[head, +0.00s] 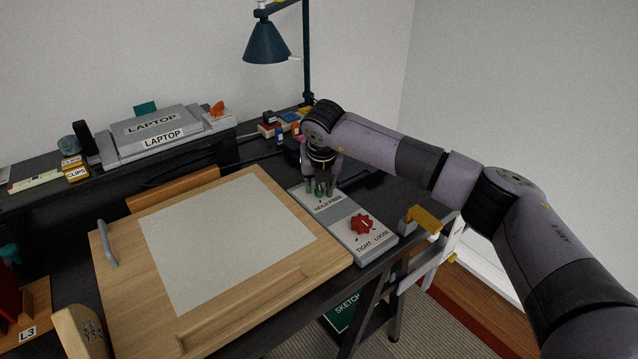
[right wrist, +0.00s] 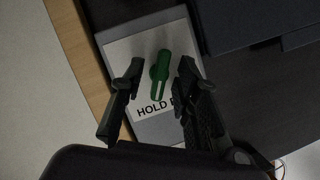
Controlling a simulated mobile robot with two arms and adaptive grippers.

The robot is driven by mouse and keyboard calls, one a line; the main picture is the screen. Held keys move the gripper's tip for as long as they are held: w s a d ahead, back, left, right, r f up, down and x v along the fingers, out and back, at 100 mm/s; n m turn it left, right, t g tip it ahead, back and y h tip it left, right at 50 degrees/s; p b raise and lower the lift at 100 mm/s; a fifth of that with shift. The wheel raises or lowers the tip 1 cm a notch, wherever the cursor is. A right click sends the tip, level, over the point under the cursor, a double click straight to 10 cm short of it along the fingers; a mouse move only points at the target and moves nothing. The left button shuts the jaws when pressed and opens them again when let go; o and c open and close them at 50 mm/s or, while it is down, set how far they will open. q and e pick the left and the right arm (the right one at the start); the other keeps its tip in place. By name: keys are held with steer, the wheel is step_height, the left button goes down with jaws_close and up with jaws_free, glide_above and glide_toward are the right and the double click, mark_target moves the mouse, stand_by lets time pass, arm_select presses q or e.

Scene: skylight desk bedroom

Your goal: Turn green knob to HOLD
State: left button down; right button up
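The green knob (right wrist: 160,69) sits on a grey panel with a white label plate, whose printed word HOLD (right wrist: 151,107) shows in the right wrist view. The rest of that label is partly hidden by a finger. In the head view the panel (head: 345,228) lies beside the drawing board, and a little of the green knob (head: 320,190) shows under my right gripper (head: 321,188). In the right wrist view my right gripper (right wrist: 158,72) is open, with one finger on each side of the knob and gaps visible. My left gripper is not in view.
A red knob (head: 362,224) marked TIGHT and LOOSE is on the same panel, nearer the front. The wooden drawing board (head: 330,259) with a paper sheet lies to the left. A lamp (head: 267,43), small boxes and a laptop stand (head: 160,137) are behind.

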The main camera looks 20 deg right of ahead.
steer(key=shift+r, duration=0.15)
steer(key=shift+r, duration=0.15)
steer(key=v, duration=1.1)
steer(key=shift+r, duration=0.25)
steer(key=shift+s+f, duration=0.1)
steer(key=shift+s, duration=0.1)
